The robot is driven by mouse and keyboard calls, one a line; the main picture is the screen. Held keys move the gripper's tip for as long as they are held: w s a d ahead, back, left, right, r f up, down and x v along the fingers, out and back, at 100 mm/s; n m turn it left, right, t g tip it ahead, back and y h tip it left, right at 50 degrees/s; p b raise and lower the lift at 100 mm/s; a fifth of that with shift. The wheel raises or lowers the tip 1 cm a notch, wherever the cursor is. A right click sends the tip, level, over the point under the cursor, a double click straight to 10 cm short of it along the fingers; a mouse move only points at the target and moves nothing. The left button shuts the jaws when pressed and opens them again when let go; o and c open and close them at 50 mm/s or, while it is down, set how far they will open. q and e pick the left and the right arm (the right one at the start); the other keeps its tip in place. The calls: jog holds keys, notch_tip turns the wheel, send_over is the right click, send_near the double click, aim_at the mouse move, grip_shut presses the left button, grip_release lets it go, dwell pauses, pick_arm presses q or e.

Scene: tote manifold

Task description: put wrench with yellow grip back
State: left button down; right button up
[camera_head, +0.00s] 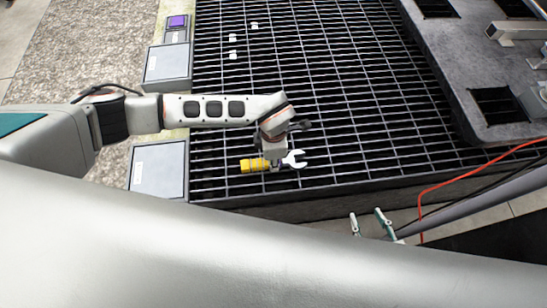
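The wrench with the yellow grip (254,165) shows just left of the middle of the head view, over the dark grating near its front edge. It points right, with its silver open jaw (295,159) at the right end. My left gripper (275,163) is at the wrench's middle, between grip and jaw. The hand hides its fingers, so I cannot tell whether they are shut on the wrench or whether the wrench rests on the grating. My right gripper (370,218) shows two fingertips spread apart, empty, beyond the grating's front edge.
The slatted grating (340,90) is mostly bare, with small white pieces (233,54) at the back. Grey boxes (158,168) line its left side, one with a purple top (177,21). A dark panel with square openings (450,65) stands right. A red cable (455,178) runs near my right gripper.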

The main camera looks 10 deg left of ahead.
pick_arm(q)
jog(key=shift+f, duration=0.1)
jog(key=c, duration=1.7)
grip_release()
pick_arm(e)
jog(key=shift+w+d+r, duration=0.1)
jog(key=shift+w+r, duration=0.05)
jog(key=shift+w, duration=0.25)
pick_arm(q)
jog(key=shift+r, duration=0.25)
notch_tip(320, 180, up, 12)
jog(key=shift+f, duration=0.25)
pick_arm(e)
jog(key=shift+s, duration=0.25)
